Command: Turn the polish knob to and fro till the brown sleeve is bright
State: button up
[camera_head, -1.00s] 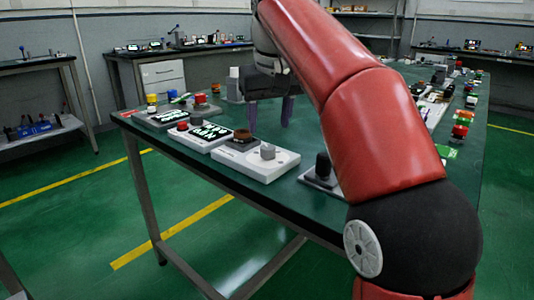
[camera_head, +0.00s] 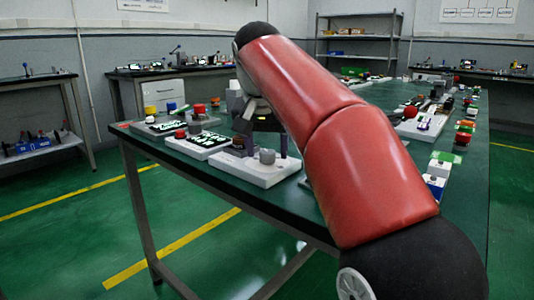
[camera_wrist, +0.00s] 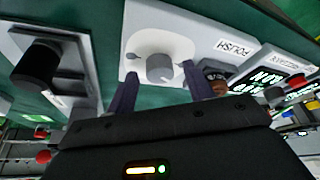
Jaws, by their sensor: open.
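The polish knob (camera_wrist: 160,67) is a grey round knob on a white panel (camera_wrist: 165,20) with a POLISH label (camera_wrist: 236,48). It also shows in the head view (camera_head: 267,157). The brown sleeve (camera_wrist: 216,82) sits in a dark holder on the same panel, right of the knob in the wrist view and partly hidden by my right finger. It looks dark in the head view (camera_head: 239,142). My gripper (camera_wrist: 160,69) is open, with one purple finger on each side of the knob. Gaps show between knob and fingers; contact is not visible. In the head view my gripper (camera_head: 266,154) is over the panel.
A black knob on a grey plate (camera_wrist: 40,65) stands left of the panel in the wrist view. A panel with a green-lit display and red button (camera_head: 198,140) stands on the other side. More devices line the green table (camera_head: 315,225).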

jog(key=shift+w+f, duration=0.1)
jog(key=shift+f, duration=0.1)
jog(key=shift+c, duration=0.2)
jog(key=c, duration=0.9)
jog(key=shift+r+m+p, duration=0.15)
jog(key=shift+m+p, duration=0.15)
jog(key=shift+p, duration=0.15)
